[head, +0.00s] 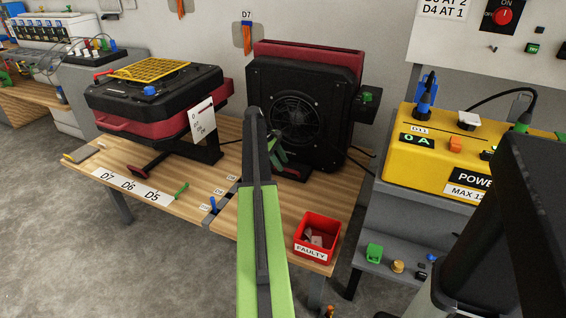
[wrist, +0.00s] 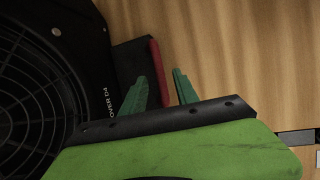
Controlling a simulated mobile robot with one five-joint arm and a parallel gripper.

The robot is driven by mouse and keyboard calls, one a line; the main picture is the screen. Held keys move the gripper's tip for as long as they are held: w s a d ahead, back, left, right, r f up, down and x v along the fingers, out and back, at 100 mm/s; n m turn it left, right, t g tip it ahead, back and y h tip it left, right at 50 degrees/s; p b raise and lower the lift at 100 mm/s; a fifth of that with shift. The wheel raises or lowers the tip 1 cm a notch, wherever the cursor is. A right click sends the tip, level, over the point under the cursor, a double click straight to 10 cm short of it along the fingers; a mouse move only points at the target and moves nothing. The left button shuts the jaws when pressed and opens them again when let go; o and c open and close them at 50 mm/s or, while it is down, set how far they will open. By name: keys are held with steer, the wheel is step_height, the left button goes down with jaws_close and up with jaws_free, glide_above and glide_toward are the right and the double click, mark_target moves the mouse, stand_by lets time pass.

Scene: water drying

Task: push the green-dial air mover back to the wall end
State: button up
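The green-dial air mover (head: 300,112) is a black upright unit with a round fan grille and a dark red back. It stands at the far right part of the wooden bench, near the wall. Its green dial (head: 367,97) sticks out on its right side. My gripper (wrist: 160,88) is low in front of it, its green fingers apart. In the wrist view a dark foot with a red edge (wrist: 158,70) lies at and between the fingertips; I cannot tell whether they touch it. The air mover's face (wrist: 75,40) is at the left there. My arm hides part of the foot in the head view.
A second black and red unit with a yellow grille and blue knob (head: 150,90) lies at the left. A red FAULTY bin (head: 317,236) stands at the front right. A yellow power box (head: 433,145) is right of the bench.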

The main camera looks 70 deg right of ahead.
steer(key=p+v, duration=1.2)
steer(key=v, duration=0.3)
steer(key=shift+r+p, duration=0.25)
steer(key=shift+p, duration=0.1)
